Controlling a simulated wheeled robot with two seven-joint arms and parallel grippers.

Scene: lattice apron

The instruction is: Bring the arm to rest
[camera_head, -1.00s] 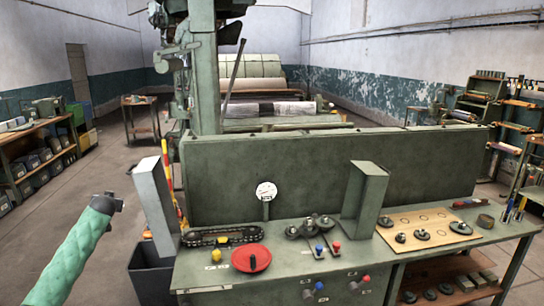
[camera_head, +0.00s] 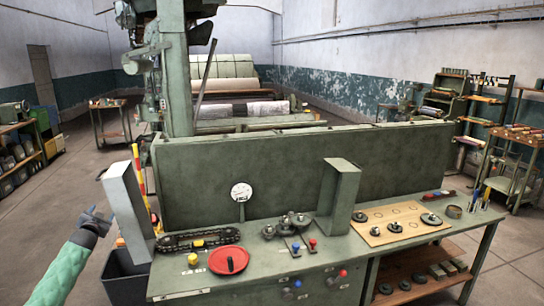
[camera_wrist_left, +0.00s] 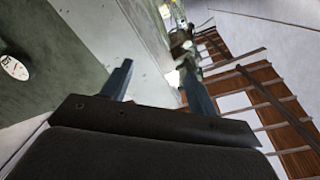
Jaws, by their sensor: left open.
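My left gripper (camera_head: 100,214) is at the left of the head view, on its green-sleeved arm (camera_head: 66,272). It is open and empty, just left of the tall pale upright box (camera_head: 128,208) at the bench's left end. In the left wrist view its two fingers (camera_wrist_left: 158,78) stand apart with nothing between them. A pale flat panel (camera_wrist_left: 98,28) lies beyond them. My right gripper is not in view.
The green bench (camera_head: 200,280) carries a red disc (camera_head: 229,260), a gauge (camera_head: 241,192), a chain (camera_head: 197,241), several knobs and a wooden board (camera_head: 378,227). A dark bin (camera_head: 124,280) stands beside its left end.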

